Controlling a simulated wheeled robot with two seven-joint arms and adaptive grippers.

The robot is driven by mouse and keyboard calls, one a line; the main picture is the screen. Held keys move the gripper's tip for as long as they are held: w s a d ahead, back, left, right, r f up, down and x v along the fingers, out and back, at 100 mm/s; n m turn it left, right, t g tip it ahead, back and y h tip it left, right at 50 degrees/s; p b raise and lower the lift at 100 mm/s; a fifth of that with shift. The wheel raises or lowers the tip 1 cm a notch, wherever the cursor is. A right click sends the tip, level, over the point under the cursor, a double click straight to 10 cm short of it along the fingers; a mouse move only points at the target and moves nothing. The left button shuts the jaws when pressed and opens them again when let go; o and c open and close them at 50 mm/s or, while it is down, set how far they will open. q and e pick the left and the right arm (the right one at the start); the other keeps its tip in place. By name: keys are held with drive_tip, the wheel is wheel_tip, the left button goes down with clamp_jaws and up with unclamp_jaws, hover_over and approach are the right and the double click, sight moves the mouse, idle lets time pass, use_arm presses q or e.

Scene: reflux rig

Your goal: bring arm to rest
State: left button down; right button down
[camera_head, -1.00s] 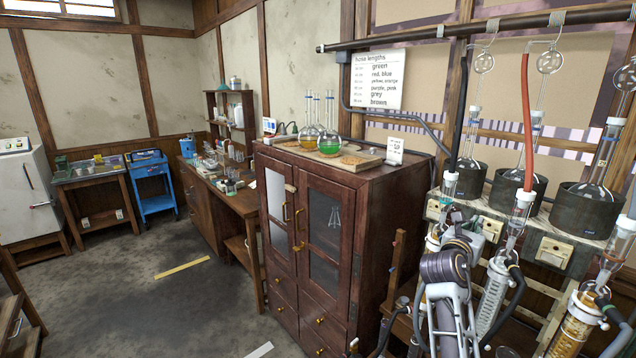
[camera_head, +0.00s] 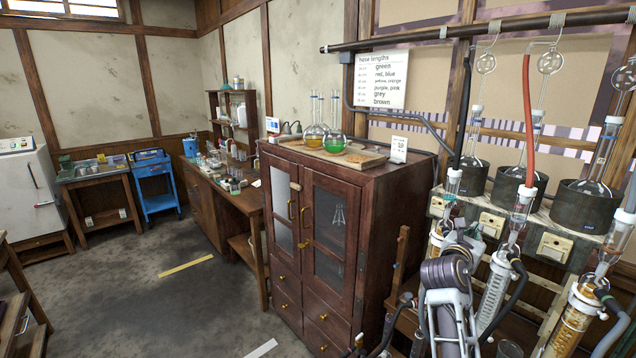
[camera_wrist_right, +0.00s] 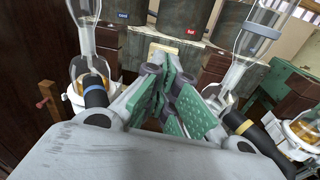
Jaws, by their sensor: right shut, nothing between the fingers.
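My right arm comes in at the lower right of the head view, in front of the reflux rig. Its gripper (camera_head: 472,235) points away from the camera toward the rig, partly hidden by my own wrist. In the right wrist view the green-padded fingers (camera_wrist_right: 183,88) are closed together with nothing between them. They are near the glass condensers, one on each side: a left one (camera_wrist_right: 88,65) and a right one (camera_wrist_right: 250,45). I cannot tell whether they touch anything. My left gripper is not in view.
Dark heating pots (camera_head: 521,187) with flasks stand on the rig shelf, with condensers and black hoses (camera_head: 503,300) below. A wooden cabinet (camera_head: 330,235) stands left of the arm, bearing flasks with yellow and green liquid. The floor (camera_head: 150,290) at left is open.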

drive_tip(key=s+a+f+m+g+y, duration=0.1)
drive_tip(key=s+a+f+m+y, duration=0.1)
drive_tip(key=s+f+m, duration=0.35)
drive_tip(key=s+a+f+m+g+y, duration=0.1)
drive_tip(key=s+a+f+m+y, duration=0.15)
drive_tip(key=f, duration=0.55)
drive_tip(key=s+a+f+m+g+y, duration=0.1)
drive_tip(key=s+a+f+m+y, duration=0.1)
drive_tip(key=s+f+m, duration=0.35)
drive_tip(key=s+a+f+m+g+y, duration=0.3)
drive_tip(key=s+a+f+m, duration=0.3)
drive_tip(key=s, duration=0.4)
drive_tip(key=s+a+f+m+g+y, duration=0.3)
drive_tip(key=s+a+f+m, duration=0.25)
drive_tip(key=s+f, duration=0.35)
drive_tip(key=s+f+n+g, duration=0.1)
drive_tip(key=s+f, duration=0.1)
drive_tip(key=f, duration=1.4)
drive_tip(key=s+f, duration=0.2)
drive_tip(key=f, duration=1.3)
drive_tip(key=s+d+f, duration=0.1)
drive_tip(key=s+f, duration=0.9)
drive_tip(key=s, duration=0.1)
drive_tip(key=s+d+f+g, duration=0.1)
drive_tip(key=s+d+f, duration=0.1)
drive_tip(key=s+f, duration=0.8)
drive_tip(key=shift+s+d+f+g, duration=0.15)
drive_tip(key=shift+s+d+g, duration=0.15)
drive_tip(key=shift+s, duration=0.25)
